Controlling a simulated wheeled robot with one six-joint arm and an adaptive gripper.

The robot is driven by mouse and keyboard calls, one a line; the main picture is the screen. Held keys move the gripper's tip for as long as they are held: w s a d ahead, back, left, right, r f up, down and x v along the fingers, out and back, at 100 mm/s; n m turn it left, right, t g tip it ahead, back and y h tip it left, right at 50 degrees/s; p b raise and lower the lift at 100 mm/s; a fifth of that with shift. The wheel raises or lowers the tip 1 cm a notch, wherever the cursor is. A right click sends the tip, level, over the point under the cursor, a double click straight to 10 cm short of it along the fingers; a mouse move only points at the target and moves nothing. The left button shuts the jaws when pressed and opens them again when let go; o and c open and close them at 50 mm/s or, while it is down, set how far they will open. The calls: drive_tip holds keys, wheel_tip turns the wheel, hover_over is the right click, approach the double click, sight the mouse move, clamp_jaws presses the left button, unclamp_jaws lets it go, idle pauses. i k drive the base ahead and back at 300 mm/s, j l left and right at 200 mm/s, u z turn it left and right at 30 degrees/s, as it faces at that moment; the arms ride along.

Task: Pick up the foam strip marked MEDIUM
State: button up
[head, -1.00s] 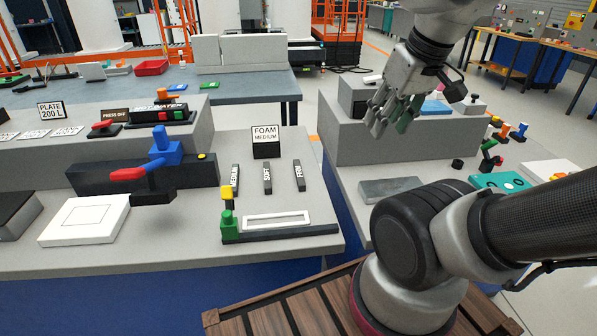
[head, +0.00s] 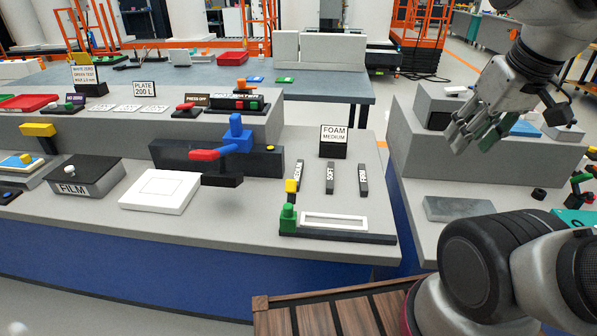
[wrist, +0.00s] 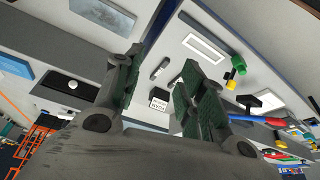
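The foam strip marked MEDIUM (head: 300,174) is a thin dark strip with white lettering. It lies leftmost of three on the grey bench top, beside the strips marked SOFT (head: 330,178) and FIRM (head: 362,180). A sign reading FOAM MEDIUM (head: 334,135) stands behind them. My gripper (head: 470,142) is raised to the right of the strips, over the right-hand bench, well apart from them. In the wrist view my gripper (wrist: 158,82) has its green-padded fingers spread with nothing between them. A dark strip (wrist: 160,68) shows beyond the gap; its lettering is unreadable.
A black holder with a white frame (head: 335,222) and green and yellow blocks (head: 289,212) lies in front of the strips. A blue and red lever device (head: 232,145) stands left. A grey raised block (head: 420,155) stands on the right bench, across a gap.

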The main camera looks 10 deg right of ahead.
sight(297, 174)
drive_tip(key=i+j+z, duration=0.15)
drive_tip(key=j, duration=0.35)
drive_tip(key=i+j+z, duration=0.2)
drive_tip(key=j, duration=0.3)
drive_tip(key=j+z, duration=0.15)
drive_tip(key=j, duration=0.35)
